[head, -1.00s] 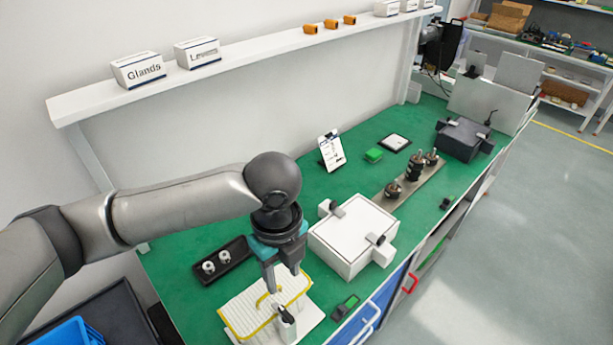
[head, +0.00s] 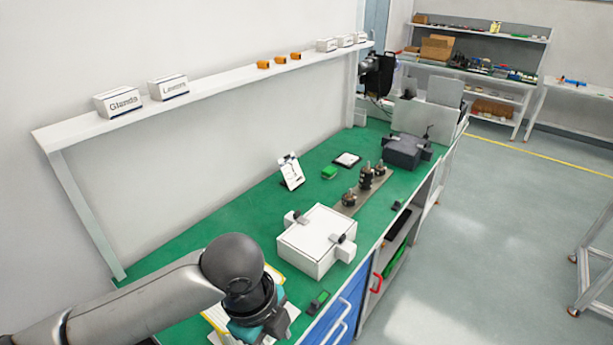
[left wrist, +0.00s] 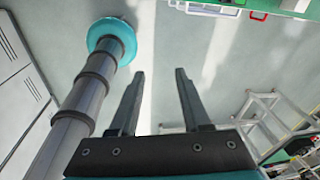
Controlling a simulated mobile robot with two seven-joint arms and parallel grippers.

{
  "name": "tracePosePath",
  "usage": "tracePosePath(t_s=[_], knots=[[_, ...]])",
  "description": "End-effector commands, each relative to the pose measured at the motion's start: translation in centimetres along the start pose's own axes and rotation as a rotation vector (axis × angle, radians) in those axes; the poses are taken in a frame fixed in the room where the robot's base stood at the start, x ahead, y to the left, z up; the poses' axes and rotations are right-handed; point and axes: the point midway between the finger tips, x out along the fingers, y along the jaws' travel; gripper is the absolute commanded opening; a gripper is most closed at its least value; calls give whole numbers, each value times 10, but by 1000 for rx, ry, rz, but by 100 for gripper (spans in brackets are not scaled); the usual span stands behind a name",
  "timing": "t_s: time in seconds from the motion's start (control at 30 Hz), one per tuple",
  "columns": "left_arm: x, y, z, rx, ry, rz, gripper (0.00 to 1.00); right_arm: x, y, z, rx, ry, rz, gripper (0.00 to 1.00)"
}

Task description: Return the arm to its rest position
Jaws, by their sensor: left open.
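My left arm comes in from the left in the head view. Its gripper body hangs at the bottom, over the near end of the green bench (head: 220,215), and its fingertips are hidden there. In the left wrist view my left gripper (left wrist: 160,100) is open, its two dark fingers apart with only grey floor between them. It holds nothing. My right gripper is in neither view.
A white box with clamps (head: 316,240) stands right of my arm. A white and yellow piece (head: 217,316) lies partly hidden under the gripper. A shelf (head: 200,87) runs along the wall. Open floor (head: 500,230) lies to the right.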

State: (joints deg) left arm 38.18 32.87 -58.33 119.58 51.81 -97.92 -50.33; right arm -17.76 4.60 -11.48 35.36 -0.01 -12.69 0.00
Motion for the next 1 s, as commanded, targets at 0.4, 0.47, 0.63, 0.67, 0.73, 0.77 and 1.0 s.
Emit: tracePosePath(t_s=[0.4, 0.47, 0.63, 0.67, 0.73, 0.77, 1.0], knots=[[15, 7, -45, -601, 200, -189, 48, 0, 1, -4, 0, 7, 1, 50], [16, 10, -43, -715, 217, -209, 48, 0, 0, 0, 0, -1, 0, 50], [23, 32, -26, -1059, 230, -249, 48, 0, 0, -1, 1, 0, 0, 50], [24, 38, -22, -1122, 226, -255, 48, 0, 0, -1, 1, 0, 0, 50], [28, 53, -10, -1266, 209, -267, 48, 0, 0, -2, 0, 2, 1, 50], [29, 60, -5, -1324, 199, -273, 48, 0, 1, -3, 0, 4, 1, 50], [37, 119, 30, -1693, 85, -306, 48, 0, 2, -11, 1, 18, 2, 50]])
